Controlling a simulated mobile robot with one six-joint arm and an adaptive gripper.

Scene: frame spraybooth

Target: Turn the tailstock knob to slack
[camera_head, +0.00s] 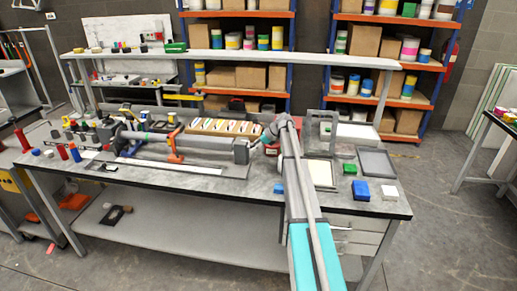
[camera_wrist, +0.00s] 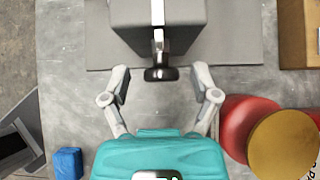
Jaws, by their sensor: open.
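The tailstock (camera_wrist: 185,14) is a grey block at the top of the wrist view. A metal stem runs down from it to a dark, rounded knob (camera_wrist: 160,74). My gripper (camera_wrist: 160,72) is open, with one finger on each side of the knob. Gaps show between the fingers and the knob, and I see no contact. In the head view the tailstock (camera_head: 241,151) stands at the right end of the lathe on the bench, with my gripper (camera_head: 268,137) just right of it. The knob is too small to make out there.
In the wrist view, red round objects (camera_wrist: 238,124) and a yellow-topped one (camera_wrist: 285,145) stand close right of my gripper. A blue block (camera_wrist: 67,163) lies lower left. A cardboard-coloured box (camera_wrist: 299,40) is upper right. Grey trays (camera_head: 376,163) lie on the bench's right side.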

